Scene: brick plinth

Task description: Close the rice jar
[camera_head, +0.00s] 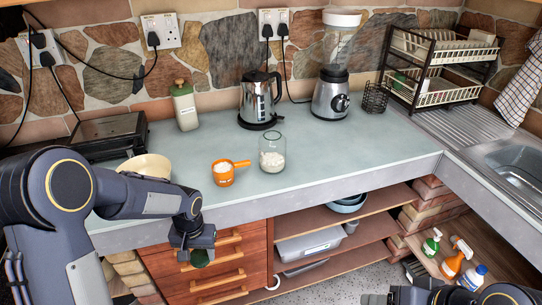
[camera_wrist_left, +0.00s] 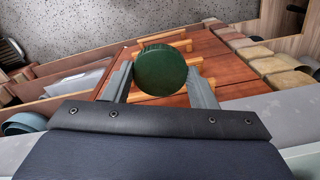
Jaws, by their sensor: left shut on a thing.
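The rice jar (camera_head: 272,153) is clear glass with white rice in its lower part. It stands upright on the counter with its top open. My left gripper (camera_head: 197,254) hangs in front of the counter edge, before the wooden drawers, left of and below the jar. It is shut on a round dark green lid (camera_wrist_left: 161,70), held between its two fingers in the left wrist view. The lid (camera_head: 200,258) shows small under the gripper in the head view. Parts of my right arm show at the bottom right, too cut off to tell its jaws.
An orange measuring cup (camera_head: 223,174) with white contents sits left of the jar. A kettle (camera_head: 260,100), blender (camera_head: 331,95) and bottle (camera_head: 185,107) stand behind. A cream bowl (camera_head: 146,166) is partly behind my left arm. The counter right of the jar is clear.

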